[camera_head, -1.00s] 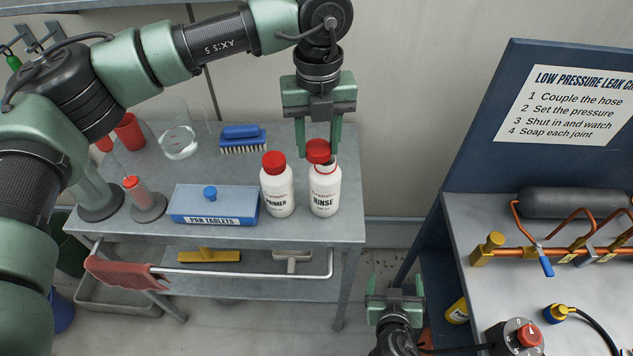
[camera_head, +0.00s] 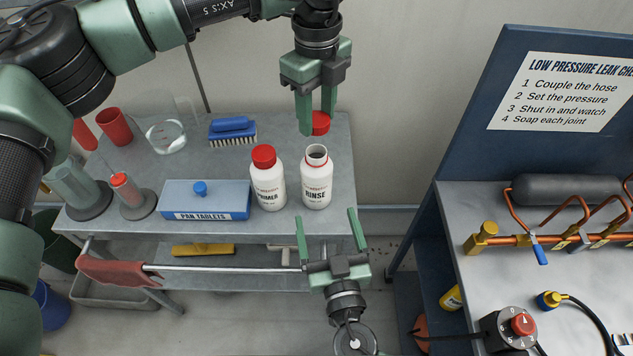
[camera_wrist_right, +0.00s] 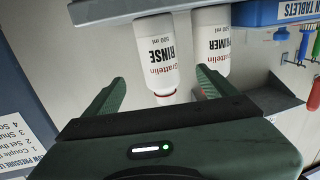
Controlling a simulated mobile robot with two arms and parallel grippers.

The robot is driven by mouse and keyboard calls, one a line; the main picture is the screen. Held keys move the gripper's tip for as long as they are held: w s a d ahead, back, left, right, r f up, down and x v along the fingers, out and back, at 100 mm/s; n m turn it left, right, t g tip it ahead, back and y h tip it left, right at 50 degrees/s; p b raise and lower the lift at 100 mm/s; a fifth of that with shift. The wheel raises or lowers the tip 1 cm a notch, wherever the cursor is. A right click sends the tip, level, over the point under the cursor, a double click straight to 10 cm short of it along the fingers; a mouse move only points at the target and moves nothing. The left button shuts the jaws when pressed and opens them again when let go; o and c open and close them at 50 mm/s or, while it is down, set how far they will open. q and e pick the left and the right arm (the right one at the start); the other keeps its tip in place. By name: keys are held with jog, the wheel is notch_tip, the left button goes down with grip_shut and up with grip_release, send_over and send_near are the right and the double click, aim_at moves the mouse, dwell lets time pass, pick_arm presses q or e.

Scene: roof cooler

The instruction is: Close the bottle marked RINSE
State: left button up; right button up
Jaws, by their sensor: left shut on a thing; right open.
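The white RINSE bottle (camera_head: 316,184) stands upright on the grey cart, its mouth open and uncapped. My left gripper (camera_head: 317,117) is shut on a red cap (camera_head: 321,124) and holds it above and apart from the mouth. The fingers partly hide the cap. My right gripper (camera_head: 326,215) is open and empty in front of the cart, lower than the bottle in the picture. In the right wrist view the RINSE bottle (camera_wrist_right: 157,58) appears upside down between the open fingers (camera_wrist_right: 160,85). Contact with them cannot be told there.
The red-capped PRIMER bottle (camera_head: 267,183) stands close left of RINSE. A blue PAN TABLETS box (camera_head: 205,200), a brush (camera_head: 232,131) and a glass vessel (camera_head: 166,136) share the cart (camera_head: 345,135). A rail (camera_head: 225,268) with a red cloth runs along its front.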

aim_at(316, 145)
jog(key=w, duration=0.4)
jog(key=w+a, duration=0.1)
jog(key=w, duration=0.3)
jog(key=w+a, duration=0.1)
jog(key=w, duration=0.2)
jog(key=shift+w, duration=0.4)
grip_shut()
pick_arm(q)
jog(key=shift+f, duration=2.5)
jog(key=shift+f, duration=0.9)
jog(key=shift+f, duration=0.6)
